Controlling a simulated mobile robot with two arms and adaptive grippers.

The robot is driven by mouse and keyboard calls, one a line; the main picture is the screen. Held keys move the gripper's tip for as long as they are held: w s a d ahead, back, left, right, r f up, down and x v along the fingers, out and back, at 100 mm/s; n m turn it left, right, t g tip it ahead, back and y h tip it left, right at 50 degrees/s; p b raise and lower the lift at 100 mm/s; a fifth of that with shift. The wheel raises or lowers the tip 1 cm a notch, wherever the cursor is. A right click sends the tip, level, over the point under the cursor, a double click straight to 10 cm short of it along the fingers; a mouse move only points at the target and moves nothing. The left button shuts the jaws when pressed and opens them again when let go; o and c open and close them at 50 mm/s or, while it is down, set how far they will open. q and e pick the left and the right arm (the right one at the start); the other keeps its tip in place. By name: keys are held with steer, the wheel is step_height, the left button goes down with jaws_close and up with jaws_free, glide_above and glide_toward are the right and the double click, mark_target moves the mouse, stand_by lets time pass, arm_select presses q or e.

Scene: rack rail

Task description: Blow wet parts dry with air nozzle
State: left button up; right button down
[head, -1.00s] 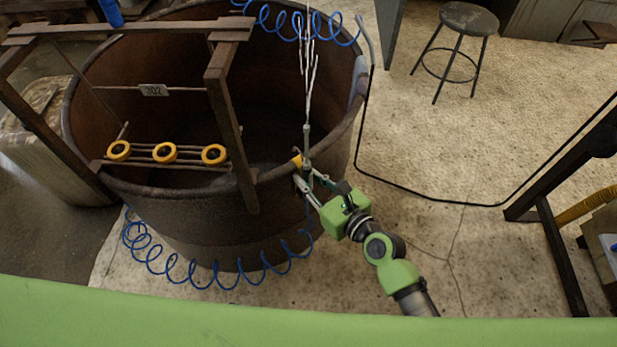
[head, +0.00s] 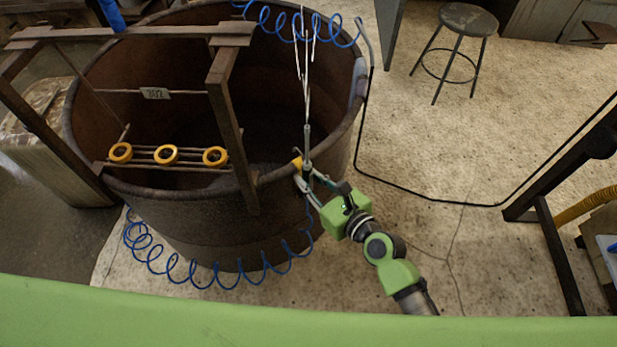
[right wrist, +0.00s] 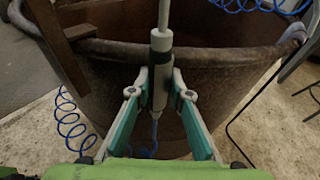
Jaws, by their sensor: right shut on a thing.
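Three yellow rings (head: 166,155) sit in a row on the thin rods of a wooden rack (head: 223,100) over a rusty round tub. Whether they are wet is too small to tell. My right gripper (head: 304,177) is shut on the air nozzle (head: 307,145) at the tub's near rim, right of the rings and apart from them. The nozzle points up, with pale streaks above its tip. In the right wrist view the fingers (right wrist: 157,88) close around the nozzle's grey and dark green body (right wrist: 161,60). My left gripper is not in view.
The tub (head: 290,205) has a high rim close to my right gripper. A blue coiled hose (head: 190,275) hangs along its front, and another coil shows at the back. A numbered tag (head: 155,93) hangs on the rack. A stool (head: 468,20) stands on open floor at the right.

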steer(key=s+d, duration=0.5)
steer(key=s, duration=0.1)
stand_by(0.6)
steer(key=shift+r, duration=0.1)
